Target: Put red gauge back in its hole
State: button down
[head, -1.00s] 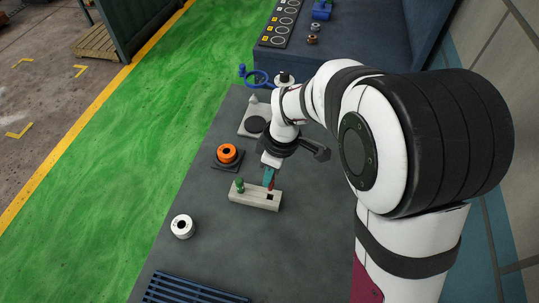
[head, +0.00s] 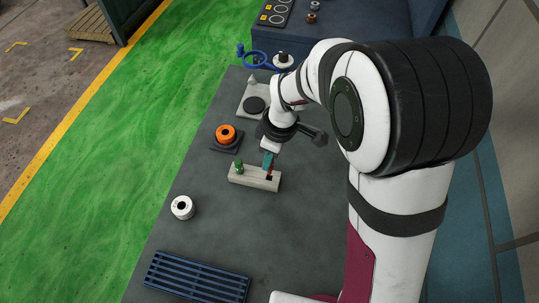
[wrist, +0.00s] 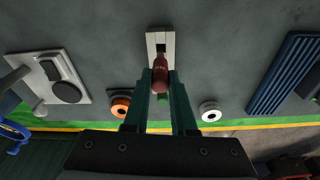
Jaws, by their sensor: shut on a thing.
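My gripper (head: 268,161) is shut on the red gauge (wrist: 160,74), holding it between its two teal fingers. In the head view, the red gauge (head: 270,171) shows as a small red bit below the fingertips, close to the dark square hole (head: 269,178). That hole is at the right end of the pale gauge block (head: 250,177). In the wrist view the hole (wrist: 160,47) shows just beyond the gauge's end. I cannot tell whether the gauge's tip is inside it. The green gauge (head: 239,167) stands upright at the block's left end.
An orange ring (head: 225,134) on a dark base sits behind the block. A white ring (head: 182,208) lies at the front left and a blue slatted grate (head: 197,276) farther forward. A grey plate (head: 253,101) with a cone and dark disc stands at the back.

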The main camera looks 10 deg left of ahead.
jog(key=shift+f, duration=2.4)
dwell(1.6)
jog(key=c, duration=0.7)
grip_release()
jog(key=shift+o, duration=0.2)
jog(key=shift+r, duration=0.1)
notch_tip(320, 180, up, 16)
jog(key=d, duration=0.2)
jog(key=shift+s+d+f, duration=0.15)
jog(key=shift+d+f, duration=0.05)
jog(key=shift+f, duration=0.05)
jog(key=shift+d, duration=0.1)
